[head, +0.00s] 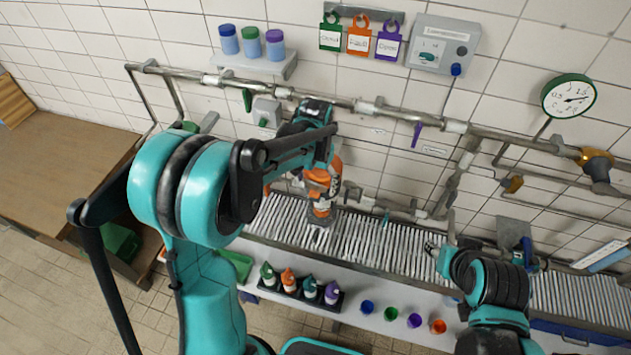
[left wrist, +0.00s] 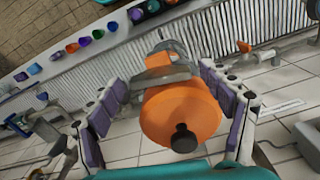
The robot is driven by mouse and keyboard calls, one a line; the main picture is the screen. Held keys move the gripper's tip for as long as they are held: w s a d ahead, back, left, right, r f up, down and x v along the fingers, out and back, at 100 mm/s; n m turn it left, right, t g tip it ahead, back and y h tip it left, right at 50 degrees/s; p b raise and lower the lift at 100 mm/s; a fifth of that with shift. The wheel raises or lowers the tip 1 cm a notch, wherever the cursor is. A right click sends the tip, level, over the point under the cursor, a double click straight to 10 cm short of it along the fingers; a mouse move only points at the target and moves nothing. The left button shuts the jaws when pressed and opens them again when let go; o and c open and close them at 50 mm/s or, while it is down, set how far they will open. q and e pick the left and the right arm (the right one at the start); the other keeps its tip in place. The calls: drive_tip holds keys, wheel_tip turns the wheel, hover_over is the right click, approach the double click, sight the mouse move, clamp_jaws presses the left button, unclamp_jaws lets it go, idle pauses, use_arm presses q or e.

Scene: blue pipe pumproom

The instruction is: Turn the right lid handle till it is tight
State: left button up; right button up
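An orange pump-like body (head: 322,187) stands over the slatted grating below the wall pipe, its upper part hidden by my left arm. It also shows in the left wrist view (left wrist: 180,117), with a black knob (left wrist: 184,138) facing the camera and a grey metal piece (left wrist: 163,77) across it. My left gripper (head: 322,150) is just above the orange body. In the left wrist view its purple-padded fingers (left wrist: 166,88) are spread on either side of it, with a gap at the left one. I cannot make out the right lid handle. My right gripper (head: 437,249) is near the grating, its fingers too small to read.
The wall pipe (head: 400,113) with valve handles runs behind the orange body. The grating (head: 375,245) lies beneath. A dark rack of bottles (head: 300,291) and several small cups (head: 390,314) stand in front. A gauge (head: 568,96) is at right.

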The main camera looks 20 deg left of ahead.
sight(315, 184)
use_arm(q)
drive_tip(key=c, duration=0.9)
drive_tip(key=shift+o, duration=0.2)
drive_tip(key=shift+m+b, duration=0.45)
drive_tip(key=shift+m, duration=0.35)
drive_tip(key=o, duration=1.2)
drive_tip(key=shift+c, duration=0.2)
wheel_tip(315, 184, up, 12)
drive_tip(key=shift+c, duration=0.3)
